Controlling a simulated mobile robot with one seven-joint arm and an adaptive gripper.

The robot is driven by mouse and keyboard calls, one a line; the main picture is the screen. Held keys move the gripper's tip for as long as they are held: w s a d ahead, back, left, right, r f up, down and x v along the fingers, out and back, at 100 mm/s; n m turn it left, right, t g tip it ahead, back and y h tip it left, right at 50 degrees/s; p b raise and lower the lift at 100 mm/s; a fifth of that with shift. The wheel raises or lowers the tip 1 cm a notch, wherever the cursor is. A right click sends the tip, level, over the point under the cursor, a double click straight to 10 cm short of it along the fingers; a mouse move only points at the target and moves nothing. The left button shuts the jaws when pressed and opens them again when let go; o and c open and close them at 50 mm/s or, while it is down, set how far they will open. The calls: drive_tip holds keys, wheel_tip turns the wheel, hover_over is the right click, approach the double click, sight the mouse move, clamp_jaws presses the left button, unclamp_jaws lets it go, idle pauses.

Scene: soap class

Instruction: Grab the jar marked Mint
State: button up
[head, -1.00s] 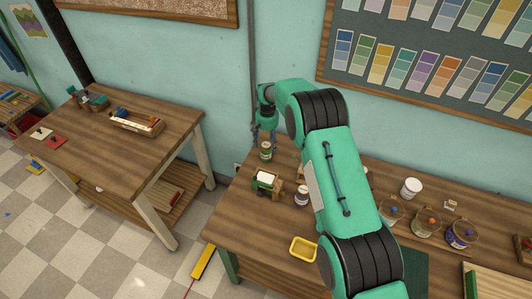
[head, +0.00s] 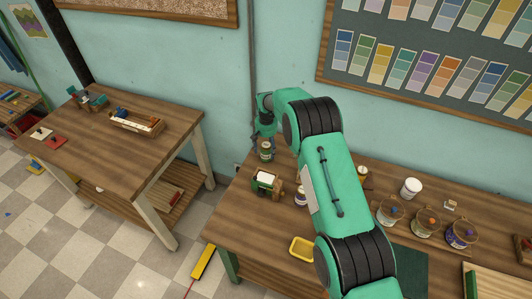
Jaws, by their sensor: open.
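A small jar with a green label (head: 265,151) stands upright near the table's back left edge. Its label is too small to read, so I cannot tell if it says Mint. My gripper (head: 264,138) is open, pointing down right at the top of this jar. I cannot tell whether the fingers touch it or stand around it. A jar with a purple label (head: 300,198) stands nearer the front, partly hidden by my arm. Another small jar (head: 363,171) shows just right of my arm. A white-lidded tub (head: 411,187) stands farther right.
A small green holder with a white top (head: 265,181) stands just in front of the green-label jar. A yellow tray (head: 303,249) lies at the front. Several glass jars (head: 425,223) stand to the right. The wall is close behind; my arm hides the table's middle.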

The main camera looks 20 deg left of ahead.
sight(266, 152)
drive_tip(key=shift+f, duration=1.6)
drive_tip(key=c, duration=1.5)
drive_tip(key=shift+a+r, duration=0.1)
drive_tip(key=shift+r, duration=0.05)
drive_tip(key=shift+r, duration=4.9)
